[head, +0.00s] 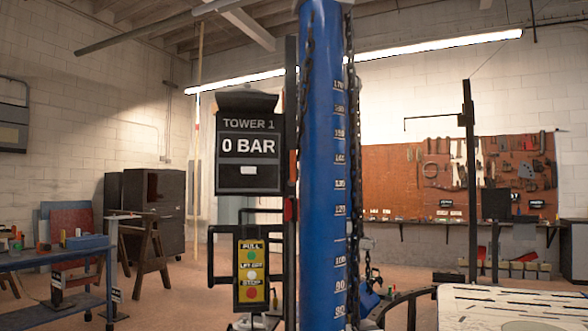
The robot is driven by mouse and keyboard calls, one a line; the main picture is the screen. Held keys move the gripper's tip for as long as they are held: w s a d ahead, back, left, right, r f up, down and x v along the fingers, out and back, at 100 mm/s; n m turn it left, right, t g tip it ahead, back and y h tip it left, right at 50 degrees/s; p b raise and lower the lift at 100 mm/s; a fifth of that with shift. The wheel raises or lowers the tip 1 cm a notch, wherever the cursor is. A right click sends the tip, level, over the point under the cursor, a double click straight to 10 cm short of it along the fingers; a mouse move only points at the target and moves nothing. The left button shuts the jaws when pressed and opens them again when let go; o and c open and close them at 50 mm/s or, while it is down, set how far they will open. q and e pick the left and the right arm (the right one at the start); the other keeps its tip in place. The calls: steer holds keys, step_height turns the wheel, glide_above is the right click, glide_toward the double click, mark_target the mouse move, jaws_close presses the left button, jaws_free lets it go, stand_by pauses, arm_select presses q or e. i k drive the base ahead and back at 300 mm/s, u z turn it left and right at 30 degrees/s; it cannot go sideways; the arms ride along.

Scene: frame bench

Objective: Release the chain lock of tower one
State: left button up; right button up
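Tower one is a tall blue column (323,170) with a printed height scale, upright in the middle of the head view. A dark chain (354,130) hangs along its right side, and another chain (305,70) shows at its upper left. A black display (249,175) left of the column reads "TOWER 1" and "0 BAR". Neither gripper is in view.
A pale perforated bench top (510,307) lies at the lower right. A blue table (55,258) with small items and a wooden trestle (147,250) stand at left. A dark post (470,180) stands before a tool board (420,180). Open floor shows between the trestle and the tower.

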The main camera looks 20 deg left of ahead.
mark_target(292, 181)
steer(key=k, duration=0.7)
steer(key=u, duration=0.35)
steer(key=i, duration=0.55)
steer(key=u, duration=0.9)
steer(key=i, duration=1.1)
steer(key=z, duration=0.65)
steer(key=i, duration=0.8)
steer(key=z, duration=0.55)
